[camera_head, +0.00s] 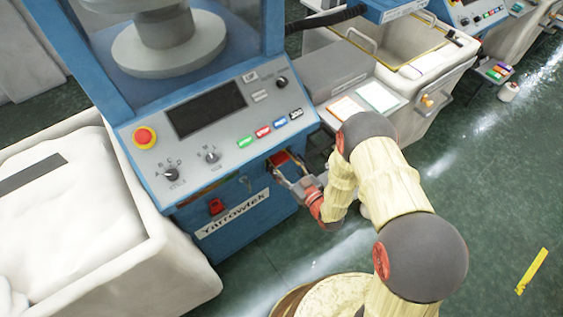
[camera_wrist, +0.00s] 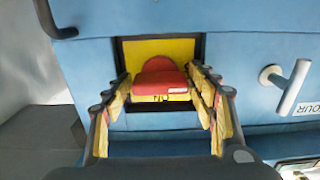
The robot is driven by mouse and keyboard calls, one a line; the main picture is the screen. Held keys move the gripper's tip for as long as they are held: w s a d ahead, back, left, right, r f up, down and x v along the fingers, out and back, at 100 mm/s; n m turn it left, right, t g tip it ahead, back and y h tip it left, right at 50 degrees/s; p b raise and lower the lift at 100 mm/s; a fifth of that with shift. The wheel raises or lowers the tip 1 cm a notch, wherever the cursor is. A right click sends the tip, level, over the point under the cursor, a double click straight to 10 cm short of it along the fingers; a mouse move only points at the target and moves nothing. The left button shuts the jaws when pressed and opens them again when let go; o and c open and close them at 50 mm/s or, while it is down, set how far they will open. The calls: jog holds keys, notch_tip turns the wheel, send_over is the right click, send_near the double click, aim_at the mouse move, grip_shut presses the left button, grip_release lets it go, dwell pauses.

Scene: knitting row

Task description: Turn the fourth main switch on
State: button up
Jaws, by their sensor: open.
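The main switch (camera_wrist: 160,77) is a red knob on a yellow plate, set in a dark-framed recess of the blue machine front. In the wrist view its flat grip faces me; I cannot tell whether it stands on or off. My gripper (camera_wrist: 159,84) is open, with one finger to the left and one to the right of the knob. I see no clear contact. In the head view my gripper (camera_head: 290,178) is at the right part of the machine's lower front, and the red switch (camera_head: 281,158) shows partly behind its fingers.
A metal handle (camera_wrist: 291,86) sticks out right of the recess in the wrist view. The blue machine (camera_head: 185,135) carries a red emergency button (camera_head: 145,138), knobs and coloured buttons. A white bin (camera_head: 190,275) stands left, a cart (camera_head: 425,95) right. Green floor is open at right.

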jog(key=c, duration=0.4)
jog(key=c, duration=0.5)
